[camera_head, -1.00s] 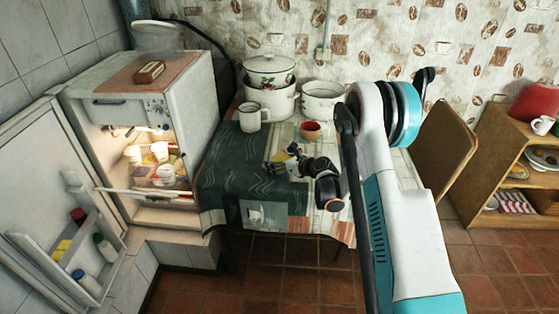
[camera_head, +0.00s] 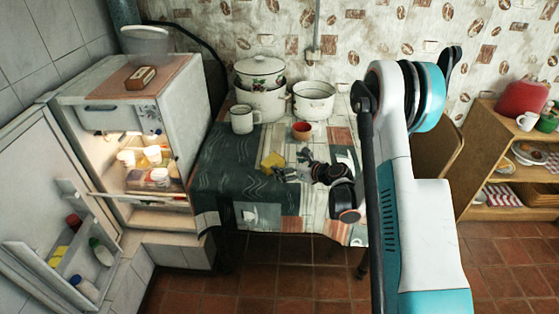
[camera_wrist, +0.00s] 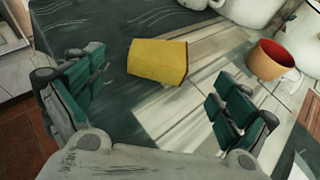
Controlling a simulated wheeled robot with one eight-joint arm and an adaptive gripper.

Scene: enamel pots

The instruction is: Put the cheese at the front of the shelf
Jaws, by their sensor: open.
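The cheese is a yellow wedge (camera_head: 272,161) lying on the dark cloth of the table. In the wrist view the cheese (camera_wrist: 158,61) lies ahead of my gripper, between the lines of its two fingers, with nothing touching it. My gripper (camera_head: 284,175) is just right of and nearer than the cheese in the head view. In the wrist view my gripper (camera_wrist: 152,98) has its green-padded fingers spread wide and empty. The open fridge (camera_head: 150,165) at left has lit shelves with several white tubs. A wooden shelf unit (camera_head: 490,160) stands at far right.
A white mug (camera_head: 242,119), lidded pot (camera_head: 262,103), open pot (camera_head: 314,100) and red-brown cup (camera_head: 301,131) stand behind the cheese. The fridge door (camera_head: 50,190) hangs open at left, with bottles in its rack. Bare cloth lies left of the cheese.

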